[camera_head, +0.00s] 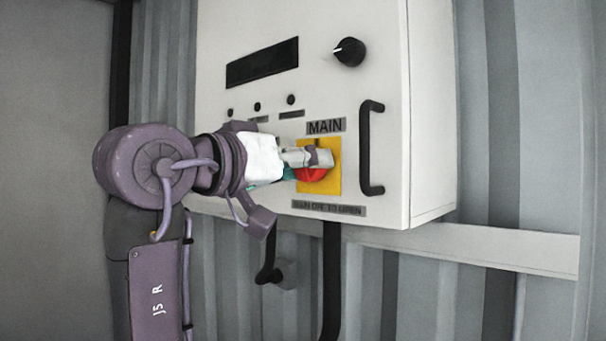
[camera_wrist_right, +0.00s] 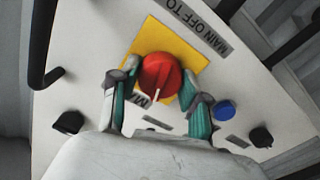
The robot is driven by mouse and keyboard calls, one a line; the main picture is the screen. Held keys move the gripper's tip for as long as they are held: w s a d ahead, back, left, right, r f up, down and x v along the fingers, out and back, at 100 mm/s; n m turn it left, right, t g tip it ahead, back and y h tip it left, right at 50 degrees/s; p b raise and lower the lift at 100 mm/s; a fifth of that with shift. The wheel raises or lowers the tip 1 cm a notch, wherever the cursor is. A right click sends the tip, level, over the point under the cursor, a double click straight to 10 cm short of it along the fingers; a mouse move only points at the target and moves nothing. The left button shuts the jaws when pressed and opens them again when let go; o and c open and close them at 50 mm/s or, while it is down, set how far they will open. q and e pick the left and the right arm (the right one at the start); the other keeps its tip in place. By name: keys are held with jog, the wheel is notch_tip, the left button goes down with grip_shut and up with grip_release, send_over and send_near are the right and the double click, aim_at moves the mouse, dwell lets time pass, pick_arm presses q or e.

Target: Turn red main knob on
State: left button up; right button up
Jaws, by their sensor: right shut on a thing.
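The red main knob (camera_head: 315,166) sits on a yellow square plate (camera_head: 334,188) on the front of a white cabinet, under a MAIN label (camera_head: 325,127). My right gripper (camera_head: 305,160) comes in from the left and is shut on the knob, hiding part of it. In the right wrist view the red knob (camera_wrist_right: 162,72) lies between the two teal-padded fingers of my right gripper (camera_wrist_right: 158,84). A white mark on the knob points towards the partly hidden MAIN label. My left gripper is in neither view.
The white cabinet (camera_head: 428,110) has a black handle (camera_head: 371,148) just right of the knob and a black dial (camera_head: 349,52) above. A dark display (camera_head: 262,63) is at upper left. A blue button (camera_wrist_right: 224,110) shows in the wrist view. Corrugated wall lies behind.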

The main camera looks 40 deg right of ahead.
jog(key=shift+r+m+b, duration=0.15)
jog(key=shift+m+b, duration=0.3)
jog(key=shift+m, duration=1.25)
jog(key=o, duration=1.1)
jog(key=shift+o, duration=0.2)
jog(key=a, duration=1.2)
jog(key=shift+s, duration=0.45)
